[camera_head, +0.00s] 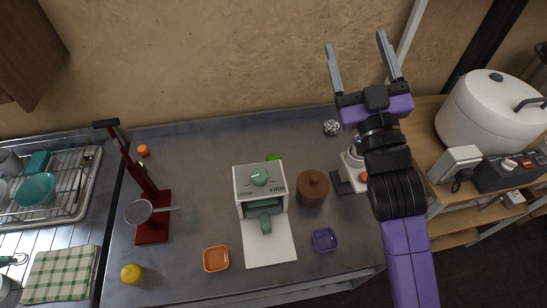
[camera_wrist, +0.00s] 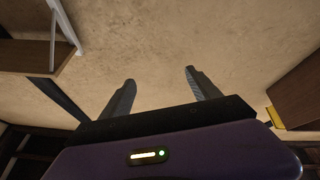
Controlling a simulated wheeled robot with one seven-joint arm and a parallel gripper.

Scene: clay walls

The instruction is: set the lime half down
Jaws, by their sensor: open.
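My gripper (camera_head: 356,39) is raised high in front of the clay wall at the upper right of the head view. Its two fingers are spread wide with nothing between them. The wrist view also shows the open, empty fingers (camera_wrist: 160,76) against the bare wall.
The white device (camera_head: 246,178) has a green knob and a white board in front. Around it are a brown lidded pot (camera_head: 313,188), an orange dish (camera_head: 216,258), a purple dish (camera_head: 325,239), a red press (camera_head: 152,210) and a yellow lemon (camera_head: 131,273). The counter's back middle is clear.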

